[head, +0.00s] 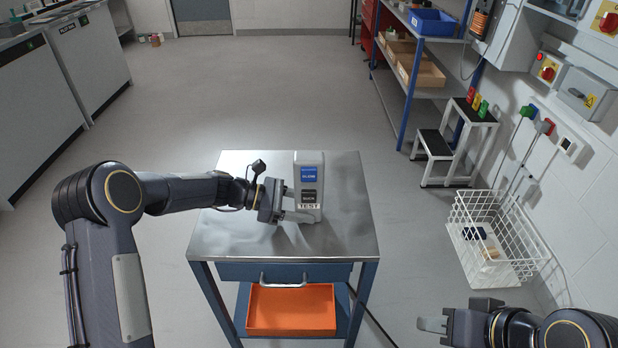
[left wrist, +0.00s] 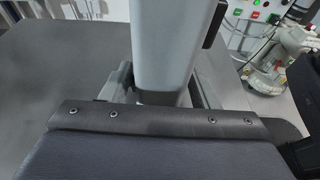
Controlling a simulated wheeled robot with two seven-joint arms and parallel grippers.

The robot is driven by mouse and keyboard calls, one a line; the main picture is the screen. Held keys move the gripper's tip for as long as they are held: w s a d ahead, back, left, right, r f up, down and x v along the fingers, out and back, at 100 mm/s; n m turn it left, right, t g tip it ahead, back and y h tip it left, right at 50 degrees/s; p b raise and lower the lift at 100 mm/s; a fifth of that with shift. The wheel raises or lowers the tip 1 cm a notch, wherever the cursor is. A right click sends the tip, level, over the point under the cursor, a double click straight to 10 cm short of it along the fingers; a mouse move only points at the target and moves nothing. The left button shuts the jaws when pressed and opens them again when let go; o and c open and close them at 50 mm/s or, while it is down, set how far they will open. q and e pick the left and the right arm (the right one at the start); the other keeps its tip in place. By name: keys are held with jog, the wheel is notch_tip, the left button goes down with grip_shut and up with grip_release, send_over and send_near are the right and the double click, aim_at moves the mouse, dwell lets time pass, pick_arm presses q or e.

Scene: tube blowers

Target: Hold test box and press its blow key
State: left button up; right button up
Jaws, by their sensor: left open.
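The test box (head: 309,160) is a grey upright case on the metal-topped table. Its front has a blue screen, a dark panel below it and a TEST label near the bottom. I cannot make out the blow key for certain. My left gripper (head: 297,204) reaches in from the left, low at the box, with its jaws open. In the left wrist view the grey box body (left wrist: 168,45) stands between the two fingers; contact cannot be told. My right gripper (head: 432,325) is at the lower right, away from the table; its jaw opening is unclear.
The table (head: 235,240) is otherwise bare on top, with a drawer handle and an orange tray (head: 290,310) below. A white wire basket (head: 490,240) and a step stool (head: 455,140) stand to the right. A cable runs down by the table's right leg.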

pick_arm(q)
jog(key=shift+d, duration=0.15)
jog(key=c, duration=1)
jog(key=shift+o, duration=0.2)
pick_arm(e)
jog(key=shift+c, duration=0.3)
grip_shut()
dwell(1.6)
